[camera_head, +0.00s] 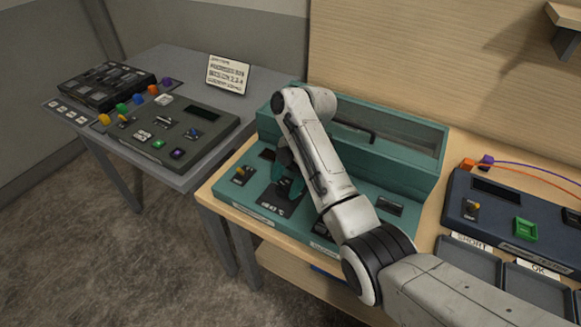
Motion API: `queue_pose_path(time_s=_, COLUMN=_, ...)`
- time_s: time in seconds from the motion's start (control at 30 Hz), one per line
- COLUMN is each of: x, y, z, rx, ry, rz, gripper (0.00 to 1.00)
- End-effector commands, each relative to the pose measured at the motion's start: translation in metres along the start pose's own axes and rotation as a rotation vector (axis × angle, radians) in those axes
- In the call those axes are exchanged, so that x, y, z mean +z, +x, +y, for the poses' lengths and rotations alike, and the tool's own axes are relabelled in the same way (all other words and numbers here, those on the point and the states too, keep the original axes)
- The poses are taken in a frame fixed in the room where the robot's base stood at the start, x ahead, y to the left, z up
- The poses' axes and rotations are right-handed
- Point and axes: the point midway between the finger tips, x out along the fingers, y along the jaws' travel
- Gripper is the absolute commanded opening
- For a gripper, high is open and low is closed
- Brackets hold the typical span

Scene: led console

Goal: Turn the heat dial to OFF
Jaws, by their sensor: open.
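The teal console (335,225) stands on a light wooden table. Its sloped front carries a dark dial plate (272,205) with white print too small to read surely. My gripper (288,186) points down over this plate, its fingers open and close to the panel. The heat dial itself is hidden behind my fingers and wrist, so I cannot tell its setting or whether the fingers touch it. My arm crosses in front of the console and covers part of its right side.
A toggle switch (240,174) with an orange tip sits just left of the dial plate. A clear-fronted raised housing (385,145) rises behind. A dark blue console (520,220) and grey trays (540,288) lie right. A grey table (185,178) with another console stands left.

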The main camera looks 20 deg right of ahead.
Motion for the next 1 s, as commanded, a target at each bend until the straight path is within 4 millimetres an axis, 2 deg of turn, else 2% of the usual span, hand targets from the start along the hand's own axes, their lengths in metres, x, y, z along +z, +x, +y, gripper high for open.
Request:
queue_pose_path(time_s=0.3, x=-0.002, y=-0.060, z=0.000, rx=0.002, ry=0.003, rz=-0.002, gripper=0.66)
queue_pose_path(time_s=0.37, x=0.001, y=-0.061, z=0.001, rx=0.005, ry=0.001, rz=-0.004, gripper=0.66)
queue_pose_path(time_s=0.7, x=0.001, y=-0.093, z=0.002, rx=0.005, ry=-0.001, rz=-0.002, gripper=0.66)
queue_pose_path(time_s=1.0, x=0.000, y=-0.103, z=0.001, rx=0.001, ry=0.000, rz=-0.001, gripper=0.66)
